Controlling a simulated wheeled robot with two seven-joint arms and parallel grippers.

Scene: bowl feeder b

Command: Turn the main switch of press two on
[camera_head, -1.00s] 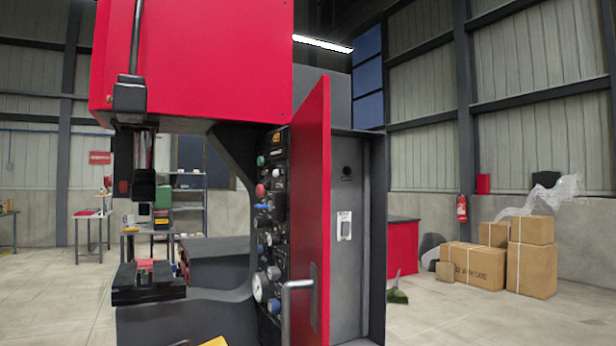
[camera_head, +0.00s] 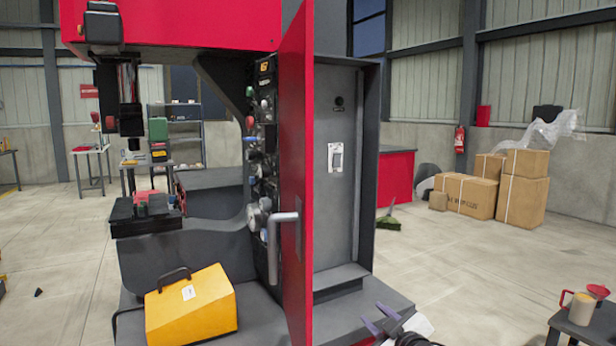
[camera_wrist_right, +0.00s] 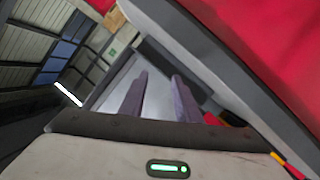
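The press (camera_head: 190,32) is red and dark grey. Its red cabinet door (camera_head: 297,120) stands open, edge towards me, with a silver handle (camera_head: 273,245). Inside the grey cabinet (camera_head: 325,230) are a small round black knob (camera_head: 339,102) and, below it, a white-framed plate with a grey middle (camera_head: 334,158). I cannot tell for sure which is the main switch, nor its position. My right gripper (camera_head: 380,318) is low in front of the cabinet, well below both. Its purple-grey fingers stand apart and empty, also in the right wrist view (camera_wrist_right: 158,78). My left gripper is out of view.
A yellow case (camera_head: 192,308) lies on the press base. A control column (camera_head: 263,140) with buttons and gauges is left of the door. A small table (camera_head: 596,318) with mugs is at right front.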

